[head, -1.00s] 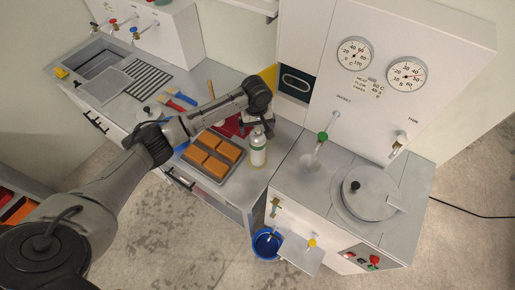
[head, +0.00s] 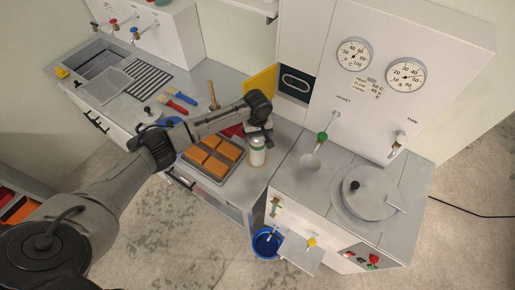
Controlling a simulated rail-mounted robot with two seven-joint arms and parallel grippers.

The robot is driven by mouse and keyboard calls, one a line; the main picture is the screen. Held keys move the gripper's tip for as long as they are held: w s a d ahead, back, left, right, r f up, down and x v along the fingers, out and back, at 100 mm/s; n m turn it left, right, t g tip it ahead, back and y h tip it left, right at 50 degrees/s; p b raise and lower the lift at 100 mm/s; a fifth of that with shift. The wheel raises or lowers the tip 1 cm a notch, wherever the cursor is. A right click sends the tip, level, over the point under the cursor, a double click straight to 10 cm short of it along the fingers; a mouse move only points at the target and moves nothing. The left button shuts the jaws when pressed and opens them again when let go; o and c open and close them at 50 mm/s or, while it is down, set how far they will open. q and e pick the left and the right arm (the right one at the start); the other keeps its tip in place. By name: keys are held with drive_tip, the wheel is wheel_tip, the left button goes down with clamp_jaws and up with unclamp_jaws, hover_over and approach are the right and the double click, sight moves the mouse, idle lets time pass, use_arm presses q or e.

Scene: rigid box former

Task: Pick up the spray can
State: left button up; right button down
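The spray can (head: 257,154) is a white cylinder with a green band. It stands upright at the right end of the counter, beside a tray of orange-brown blocks. My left gripper (head: 259,136) points down at the can's top and covers it. The fingers are small and dark here, and I cannot tell whether they are closed on the can. My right gripper is not in view.
The tray (head: 233,172) of blocks lies just left of the can. A red item (head: 233,130) lies behind it, partly under my arm. A white machine with gauges (head: 355,54) and a round lid (head: 368,194) stands to the right. A blue bucket (head: 266,243) is on the floor.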

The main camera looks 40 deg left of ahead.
use_arm(q)
drive_tip(key=c, duration=1.2)
drive_tip(key=shift+c, duration=0.7)
drive_tip(key=shift+r, duration=0.15)
